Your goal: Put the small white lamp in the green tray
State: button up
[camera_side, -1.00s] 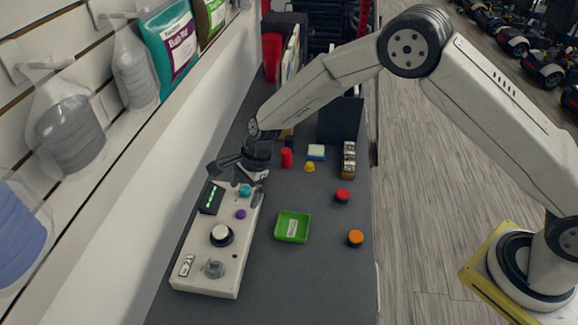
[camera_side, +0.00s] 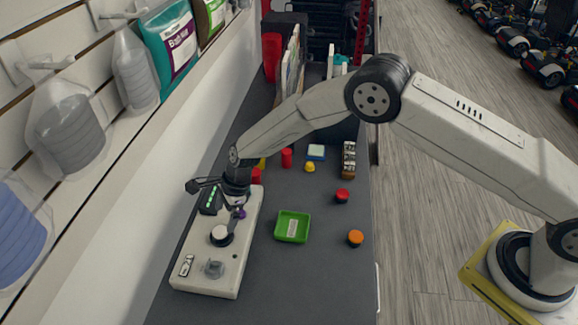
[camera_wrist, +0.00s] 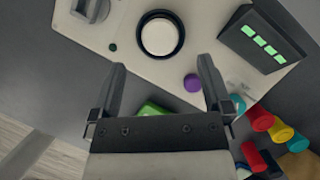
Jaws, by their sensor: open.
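The white lamp (camera_side: 220,233) is a round white cap in a black ring, seated on the pale panel (camera_side: 205,265). In the wrist view the white lamp (camera_wrist: 158,37) lies beyond my fingertips, roughly centred between their lines. My gripper (camera_side: 238,208) is above the panel, just behind the lamp in the side view and apart from it. In the wrist view my gripper (camera_wrist: 162,66) has its fingers wide apart with nothing held. The green tray (camera_side: 293,226) is empty but for a pale label, on the dark counter right of the panel. My gripper partly hides the green tray (camera_wrist: 152,108) in the wrist view.
Red (camera_side: 342,196) and orange (camera_side: 355,237) buttons stand right of the tray. Several small coloured items lie behind. The counter in front of the tray is clear.

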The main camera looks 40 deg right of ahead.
aim_at(220, 231)
jog(key=shift+f, duration=0.15)
jog(key=shift+x, duration=2.55)
jog(key=shift+c, duration=0.2)
grip_shut()
